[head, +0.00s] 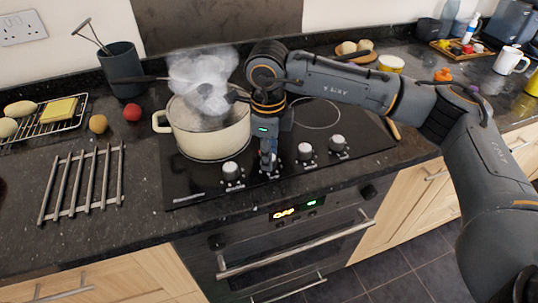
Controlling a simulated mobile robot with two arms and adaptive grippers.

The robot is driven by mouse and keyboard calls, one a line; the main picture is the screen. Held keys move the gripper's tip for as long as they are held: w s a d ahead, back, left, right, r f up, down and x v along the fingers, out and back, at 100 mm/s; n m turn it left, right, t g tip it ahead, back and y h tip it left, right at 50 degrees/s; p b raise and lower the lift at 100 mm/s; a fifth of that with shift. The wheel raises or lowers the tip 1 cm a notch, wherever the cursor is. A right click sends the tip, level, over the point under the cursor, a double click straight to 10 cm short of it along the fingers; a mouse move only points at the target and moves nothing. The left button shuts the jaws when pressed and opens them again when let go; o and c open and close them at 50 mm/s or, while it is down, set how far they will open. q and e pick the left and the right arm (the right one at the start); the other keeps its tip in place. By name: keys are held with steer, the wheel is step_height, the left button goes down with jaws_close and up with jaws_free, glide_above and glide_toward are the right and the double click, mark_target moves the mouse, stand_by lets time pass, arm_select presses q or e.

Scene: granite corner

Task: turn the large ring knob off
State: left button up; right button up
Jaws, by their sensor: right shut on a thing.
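A row of several silver-and-black knobs lines the front edge of the black hob (185,193). The far-left knob (231,172) stands free. My right gripper (268,163) points down and is shut on the second knob from the left (275,158), mostly hidden behind its fingers. The two knobs to the right (305,150) and at the far right (338,144) stand free. I cannot tell by markings which knob is the large ring's. A cream pot (212,141) stands on the left of the hob, with steam (203,75) above it. My left gripper is not in view.
A bare ring (317,114) lies right of the pot. A metal rack (82,182) is on the counter at left, with a red fruit (132,112) behind it. The oven handle (295,247) runs below the hob.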

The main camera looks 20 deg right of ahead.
stand_by(0.3)
steer(key=o, duration=1.1)
steer(key=shift+o, duration=0.2)
steer(key=shift+r, duration=0.1)
step_height(320, 180, up, 12)
steer(key=shift+s+a, duration=0.15)
steer(key=shift+s, duration=0.1)
